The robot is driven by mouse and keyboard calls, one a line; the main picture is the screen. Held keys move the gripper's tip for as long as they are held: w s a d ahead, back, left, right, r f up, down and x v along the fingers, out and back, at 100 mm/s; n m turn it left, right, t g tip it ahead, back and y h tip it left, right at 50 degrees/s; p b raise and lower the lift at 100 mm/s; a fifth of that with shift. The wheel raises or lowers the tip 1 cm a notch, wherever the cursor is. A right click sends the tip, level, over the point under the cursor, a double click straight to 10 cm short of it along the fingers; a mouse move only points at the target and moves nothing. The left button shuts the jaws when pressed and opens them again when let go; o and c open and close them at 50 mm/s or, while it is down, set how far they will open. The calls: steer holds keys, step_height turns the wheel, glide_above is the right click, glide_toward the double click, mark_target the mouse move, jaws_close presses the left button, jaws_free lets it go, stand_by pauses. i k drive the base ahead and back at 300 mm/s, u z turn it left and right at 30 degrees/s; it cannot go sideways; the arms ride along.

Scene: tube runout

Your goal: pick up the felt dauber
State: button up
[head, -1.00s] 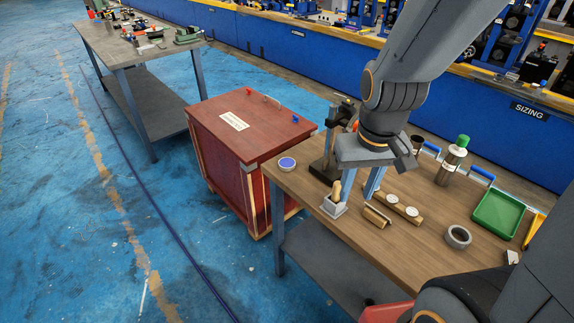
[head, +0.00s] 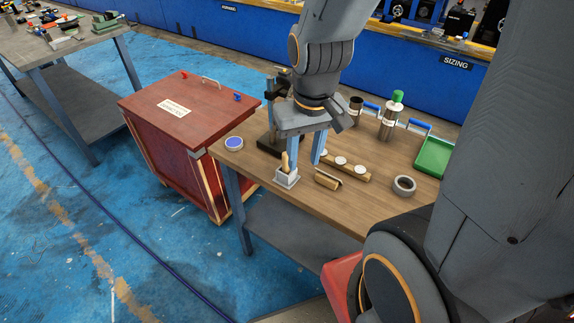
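What looks like the felt dauber (head: 284,162) is a slim tan handle standing upright in a small pale grey square holder (head: 287,178) near the front left of the wooden bench. Its lower end is hidden inside the holder. My gripper (head: 304,160) points down with its two blue fingers apart. The left finger appears right beside the dauber and overlaps the holder's back in the picture; I cannot tell whether it touches. The right finger is over the bench behind a short wooden block (head: 327,180). Nothing shows between the fingers.
A red cabinet (head: 190,115) stands left.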

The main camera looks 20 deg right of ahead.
mark_target(286, 170)
steer(key=k, duration=1.5)
steer(key=u, duration=2.15)
steer(key=i, duration=1.25)
steer(key=z, duration=3.75)
steer(key=i, duration=0.5)
steer(key=z, duration=0.05)
